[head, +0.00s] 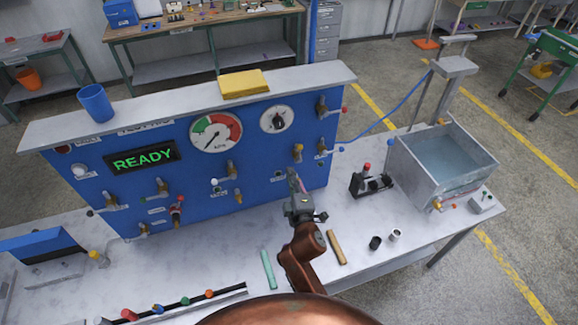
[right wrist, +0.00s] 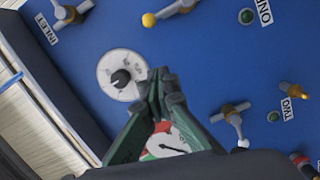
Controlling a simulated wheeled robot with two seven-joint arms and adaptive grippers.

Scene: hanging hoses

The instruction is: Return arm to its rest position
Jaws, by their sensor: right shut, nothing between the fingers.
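My right gripper (head: 293,181) is in front of the blue test panel (head: 262,150), toward its right side, above the bench top. Its fingers are shut and hold nothing; they also show closed in the right wrist view (right wrist: 157,82). In that view the dial with a black knob (right wrist: 121,78) is just left of the fingertips, and the gauge (right wrist: 168,143) is partly hidden behind the fingers. I cannot tell whether the fingertips touch the panel. My left gripper is in neither view.
A small black fixture with a red knob (head: 370,181) stands on the bench. A yellow sponge (head: 244,83) and blue cup (head: 95,103) sit on the panel's top ledge.

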